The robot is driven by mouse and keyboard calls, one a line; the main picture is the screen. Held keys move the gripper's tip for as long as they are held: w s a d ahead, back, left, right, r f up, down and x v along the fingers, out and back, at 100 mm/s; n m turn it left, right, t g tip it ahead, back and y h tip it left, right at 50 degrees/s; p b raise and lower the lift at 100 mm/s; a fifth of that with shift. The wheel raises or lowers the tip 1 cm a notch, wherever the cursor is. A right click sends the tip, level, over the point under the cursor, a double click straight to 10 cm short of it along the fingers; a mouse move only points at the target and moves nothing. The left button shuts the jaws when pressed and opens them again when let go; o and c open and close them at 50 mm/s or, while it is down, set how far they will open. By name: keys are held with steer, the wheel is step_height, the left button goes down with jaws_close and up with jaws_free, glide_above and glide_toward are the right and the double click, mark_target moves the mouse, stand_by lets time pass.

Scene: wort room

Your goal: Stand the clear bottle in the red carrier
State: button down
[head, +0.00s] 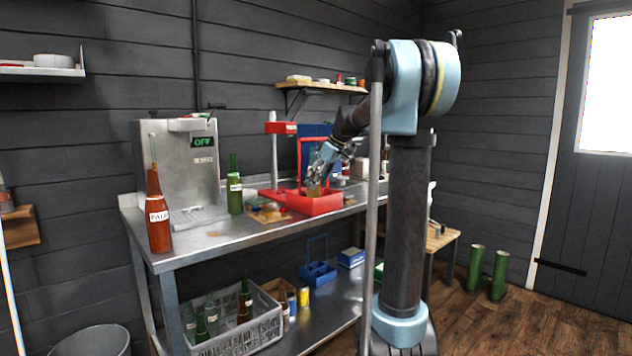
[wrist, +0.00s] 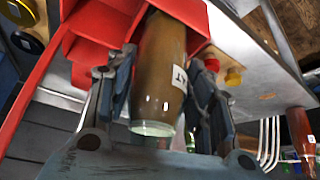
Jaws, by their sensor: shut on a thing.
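The red carrier (head: 318,205) stands on the steel bench, its tall handle frame rising at the back. It also shows in the wrist view (wrist: 95,28), at upper left. My gripper (head: 317,180) is over the carrier, fingers pointing down into it. In the wrist view my gripper (wrist: 165,80) is shut on a bottle (wrist: 162,65), a finger on each side. The bottle looks brownish, with a pale, clear glass end and a white label. Its far end lies among the red carrier walls; I cannot tell whether it rests on the carrier floor.
A brown bottle (head: 158,222) and a green bottle (head: 234,194) stand left on the bench. A red press (head: 275,160) stands near the carrier. Below are a grey crate (head: 240,335) of bottles and a blue carrier (head: 318,272). Small red and yellow caps (wrist: 233,77) lie beside the carrier.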

steer(key=c, duration=0.8)
jaws_free()
steer(key=shift+o, duration=0.2)
steer(key=shift+r, duration=0.1)
steer(key=v, duration=1.3)
steer(key=shift+a, duration=0.15)
steer(key=s+d+f+m+h, duration=0.1)
steer(key=s+d+f+m, duration=0.1)
steer(key=s+f, duration=1.1)
steer(key=s+d+f+m+h, duration=0.2)
steer(key=s+f+m, duration=0.3)
steer(key=s+f, duration=0.7)
steer(key=s+d+f+m+g+h, duration=0.1)
steer(key=s+f+m, duration=0.3)
steer(key=s+f, duration=0.9)
steer(key=shift+s+d+f+h, duration=0.35)
steer(key=shift+s+d+h, duration=0.15)
steer(key=shift+d, duration=0.05)
